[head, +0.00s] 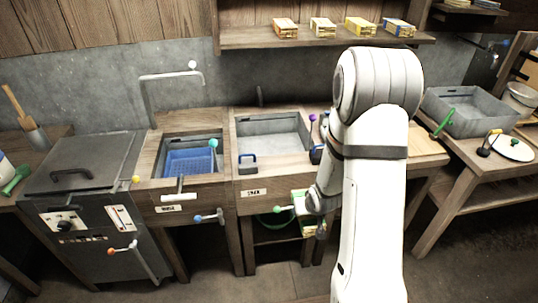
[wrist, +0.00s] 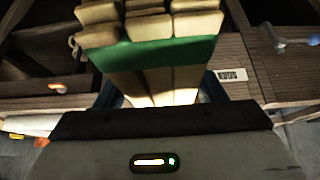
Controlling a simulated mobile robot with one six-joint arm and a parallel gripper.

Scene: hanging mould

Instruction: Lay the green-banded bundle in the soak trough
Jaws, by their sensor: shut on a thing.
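The green-banded bundle, pale sticks wrapped in a green band, fills the upper middle of the wrist view (wrist: 150,55). In the head view the bundle (head: 303,203) is in front of the bench, partly hidden by my arm. My gripper (head: 316,207) is shut on it, low and right of the soak trough's front; the fingers are mostly hidden. The soak trough (head: 270,146) is a grey open basin set in the wooden bench, above a small label (head: 253,193). A dark blue handled piece (head: 248,163) sits at its front left corner.
Left of the trough is a sink with a blue basket (head: 190,162) and levers in front. A lidded metal unit (head: 85,165) stands further left. A shelf (head: 310,38) above holds several banded bundles. A grey tub (head: 470,110) is on the right table. My arm hides the bench's right part.

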